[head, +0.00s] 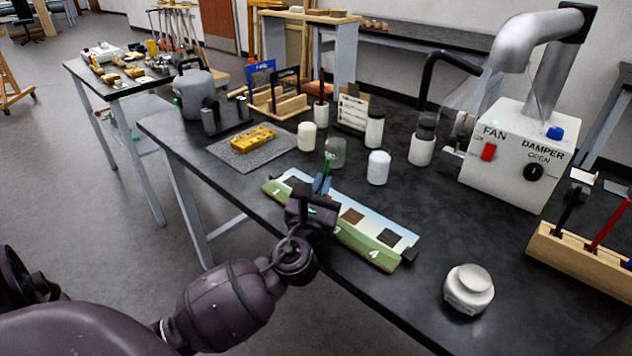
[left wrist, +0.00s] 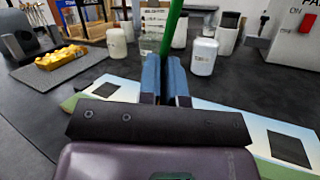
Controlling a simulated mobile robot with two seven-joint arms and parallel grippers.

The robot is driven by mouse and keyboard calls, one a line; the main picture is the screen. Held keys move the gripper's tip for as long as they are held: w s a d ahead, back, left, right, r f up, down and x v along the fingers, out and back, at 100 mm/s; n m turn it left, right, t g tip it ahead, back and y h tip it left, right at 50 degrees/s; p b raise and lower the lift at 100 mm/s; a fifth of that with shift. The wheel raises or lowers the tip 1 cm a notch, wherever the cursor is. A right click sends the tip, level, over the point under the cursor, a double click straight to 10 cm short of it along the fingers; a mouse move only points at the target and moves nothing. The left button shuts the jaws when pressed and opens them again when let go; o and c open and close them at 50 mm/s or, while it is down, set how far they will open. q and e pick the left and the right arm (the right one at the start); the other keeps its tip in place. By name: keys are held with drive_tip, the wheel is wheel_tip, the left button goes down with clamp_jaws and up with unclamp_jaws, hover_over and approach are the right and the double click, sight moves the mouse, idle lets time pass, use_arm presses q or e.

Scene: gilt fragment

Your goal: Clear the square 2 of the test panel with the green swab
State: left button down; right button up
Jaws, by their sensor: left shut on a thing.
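The test panel (head: 405,240) lies on the dark bench, a long board with a green, numbered front strip and dark squares. Squares 1, 3 and 4 show in part or whole; square 2 is hidden behind my left gripper. My left gripper (head: 322,184) is over the panel's middle-left part, its blue fingers shut on the green swab (head: 330,160). The green shaft (left wrist: 174,28) stands up between the fingers in the left wrist view. The swab's lower end is hidden, so I cannot tell whether it touches the panel. My right gripper is not in view.
White and grey jars (head: 379,167) stand just behind the panel. A yellow object (head: 254,138) lies on a grey mat behind its left end. Bare bench lies between panel and fan box.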

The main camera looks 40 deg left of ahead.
use_arm(q)
drive_tip(key=shift+d, duration=0.3)
drive_tip(key=shift+a, duration=1.35)
drive_tip(key=shift+d+p, duration=0.4)
drive_tip(key=shift+d, duration=0.95)
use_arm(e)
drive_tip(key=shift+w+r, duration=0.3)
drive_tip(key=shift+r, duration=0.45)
use_arm(q)
drive_tip(key=shift+a, duration=0.15)
drive_tip(key=shift+a, duration=1.2)
drive_tip(key=shift+d+p, duration=0.4)
drive_tip(key=shift+d, duration=0.95)
drive_tip(key=shift+a, duration=1.35)
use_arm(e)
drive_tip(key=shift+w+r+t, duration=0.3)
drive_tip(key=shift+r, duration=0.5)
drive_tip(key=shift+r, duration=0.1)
